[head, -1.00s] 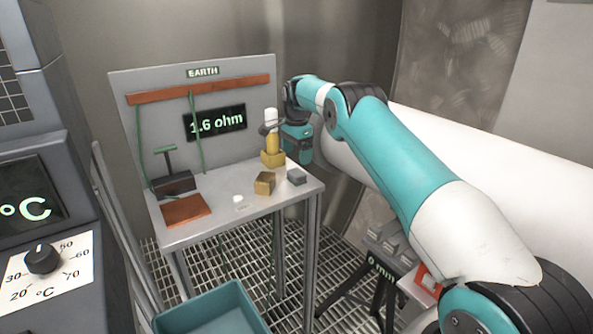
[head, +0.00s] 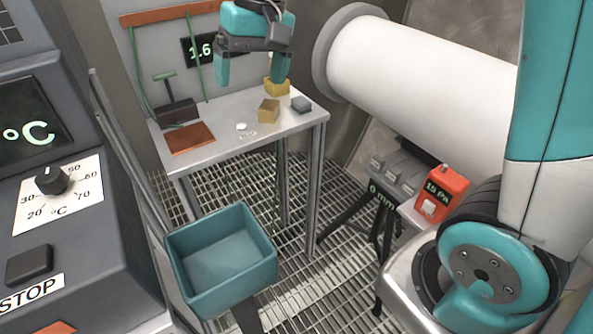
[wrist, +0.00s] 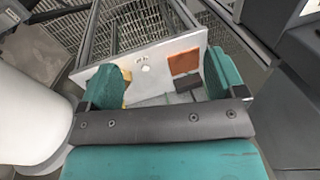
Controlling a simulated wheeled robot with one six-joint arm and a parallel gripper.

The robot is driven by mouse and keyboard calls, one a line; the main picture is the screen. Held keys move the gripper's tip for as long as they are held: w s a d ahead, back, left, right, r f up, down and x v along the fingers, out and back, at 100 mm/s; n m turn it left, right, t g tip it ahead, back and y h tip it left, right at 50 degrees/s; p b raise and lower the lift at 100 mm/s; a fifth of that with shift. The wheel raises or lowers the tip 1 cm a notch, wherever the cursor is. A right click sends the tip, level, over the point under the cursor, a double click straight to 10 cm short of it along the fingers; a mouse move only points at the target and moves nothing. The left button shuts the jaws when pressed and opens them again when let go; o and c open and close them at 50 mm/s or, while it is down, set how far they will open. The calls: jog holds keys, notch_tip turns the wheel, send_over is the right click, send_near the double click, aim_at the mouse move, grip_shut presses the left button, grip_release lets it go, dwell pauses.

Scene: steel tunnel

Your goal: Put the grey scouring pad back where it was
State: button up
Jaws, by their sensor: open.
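A small dark grey block (head: 301,104), which looks like the grey scouring pad, lies on the right part of the grey bench top (head: 225,141). My gripper (head: 252,82) is open in the head view, fingers pointing down, in front of the back panel. Nothing shows between its fingers. In the picture the grey block is right of and below the fingers, apart from them. The wrist view shows my open gripper (wrist: 163,78) with the bench top (wrist: 190,46) beyond. I cannot make out the grey block there.
A brass block (head: 268,111) and a yellow block (head: 277,88) stand left of the grey block. A small white item (head: 241,127) and a brown plate (head: 190,139) lie further left. A teal bin (head: 222,262) is in front. A large white pipe (head: 420,80) is right.

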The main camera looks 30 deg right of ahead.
jog(key=s+a+f+n+y, duration=0.1)
jog(key=s+a+n, duration=0.1)
jog(key=s, duration=0.8)
jog(key=s+a+f+n+y, duration=0.1)
jog(key=s+n, duration=0.4)
jog(key=s, duration=0.6)
jog(key=shift+a+f+g, duration=0.4)
jog(key=shift+a+f, duration=0.3)
jog(key=shift+a, duration=0.05)
